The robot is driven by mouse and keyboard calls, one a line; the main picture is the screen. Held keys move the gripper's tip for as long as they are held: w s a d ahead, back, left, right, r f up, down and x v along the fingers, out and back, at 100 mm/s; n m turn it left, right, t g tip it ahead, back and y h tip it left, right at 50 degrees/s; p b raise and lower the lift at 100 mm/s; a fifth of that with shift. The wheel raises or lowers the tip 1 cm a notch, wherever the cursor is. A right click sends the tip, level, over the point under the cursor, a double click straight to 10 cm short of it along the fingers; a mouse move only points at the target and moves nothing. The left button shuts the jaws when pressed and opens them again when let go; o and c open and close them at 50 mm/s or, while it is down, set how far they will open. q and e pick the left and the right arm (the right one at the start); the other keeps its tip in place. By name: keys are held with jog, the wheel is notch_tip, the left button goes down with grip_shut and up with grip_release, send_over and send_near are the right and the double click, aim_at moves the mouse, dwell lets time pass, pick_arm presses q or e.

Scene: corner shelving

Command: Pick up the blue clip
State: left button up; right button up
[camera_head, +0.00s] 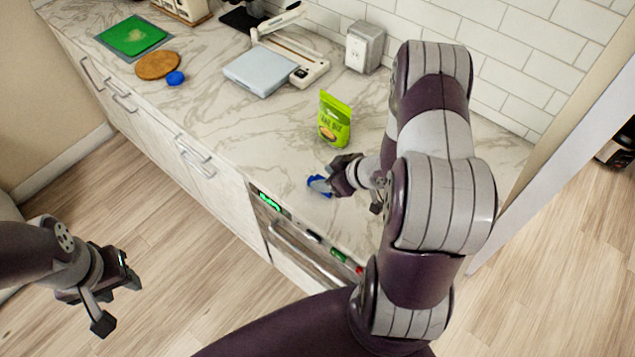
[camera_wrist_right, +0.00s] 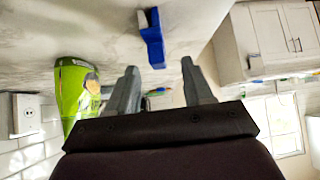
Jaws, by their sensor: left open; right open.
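The blue clip (camera_head: 317,185) lies on the marble counter near its front edge. In the right wrist view the blue clip (camera_wrist_right: 153,42) shows ahead of the fingertips, between their lines and apart from them. My right gripper (camera_head: 338,178) is open and empty, close beside the clip on its right in the head view; its two fingers show apart in the right wrist view (camera_wrist_right: 160,75). My left gripper (camera_head: 119,302) is open and empty, low at the left over the wooden floor.
A green snack bag (camera_head: 334,119) stands upright behind the clip. A scale-like device (camera_head: 262,72), a white box (camera_head: 364,46), a round brown board (camera_head: 158,65), a round blue object (camera_head: 175,78) and a green mat (camera_head: 133,36) are farther back. The counter left of the clip is clear.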

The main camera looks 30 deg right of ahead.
jog(key=x, duration=0.4)
jog(key=shift+f+p, duration=0.3)
jog(key=shift+p, duration=0.1)
jog(key=shift+w+f, duration=0.25)
grip_shut()
jog(key=shift+r, duration=0.1)
